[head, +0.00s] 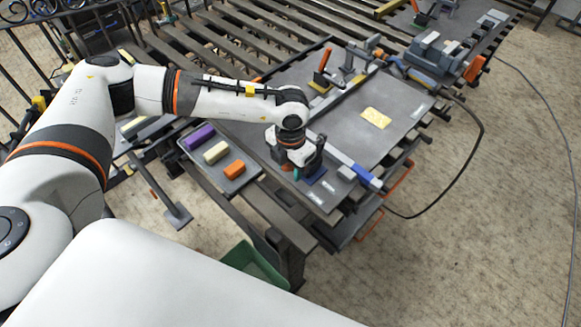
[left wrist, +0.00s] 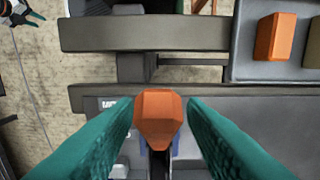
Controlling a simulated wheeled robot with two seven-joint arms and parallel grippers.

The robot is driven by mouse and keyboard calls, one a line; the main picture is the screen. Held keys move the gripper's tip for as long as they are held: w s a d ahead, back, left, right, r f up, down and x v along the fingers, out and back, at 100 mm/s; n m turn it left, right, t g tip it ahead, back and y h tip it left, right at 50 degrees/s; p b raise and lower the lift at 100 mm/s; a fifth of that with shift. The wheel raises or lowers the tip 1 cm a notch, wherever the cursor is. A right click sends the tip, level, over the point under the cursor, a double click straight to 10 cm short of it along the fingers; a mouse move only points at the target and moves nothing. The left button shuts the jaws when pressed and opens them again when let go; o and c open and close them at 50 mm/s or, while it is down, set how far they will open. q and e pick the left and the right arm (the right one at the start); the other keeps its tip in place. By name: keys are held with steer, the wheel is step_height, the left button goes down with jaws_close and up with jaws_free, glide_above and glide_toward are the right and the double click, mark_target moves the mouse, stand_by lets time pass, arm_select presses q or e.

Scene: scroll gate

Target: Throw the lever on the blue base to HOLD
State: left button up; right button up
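The blue base (head: 312,177) sits near the front corner of the grey bench top, mostly covered by my left gripper (head: 298,176) in the head view. In the left wrist view, the orange lever knob (left wrist: 158,118) stands between the two teal fingers of my left gripper (left wrist: 158,112). The fingers are open, with a narrow gap on each side of the knob. A bit of blue shows beneath the knob. A white label beside it is partly hidden by the left finger, and I cannot read it. What looks like my right gripper (left wrist: 20,12) shows at the wrist view's top left corner.
A second lever with an orange-red handle (head: 323,62) stands farther back on the bench. A tray (head: 236,186) with purple, cream and orange blocks is left of my gripper. A yellow note (head: 375,117) lies on the bench. A green bin (head: 252,264) is below.

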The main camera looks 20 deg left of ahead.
arm_select(q)
steer(key=shift+f, duration=1.2)
jaws_close()
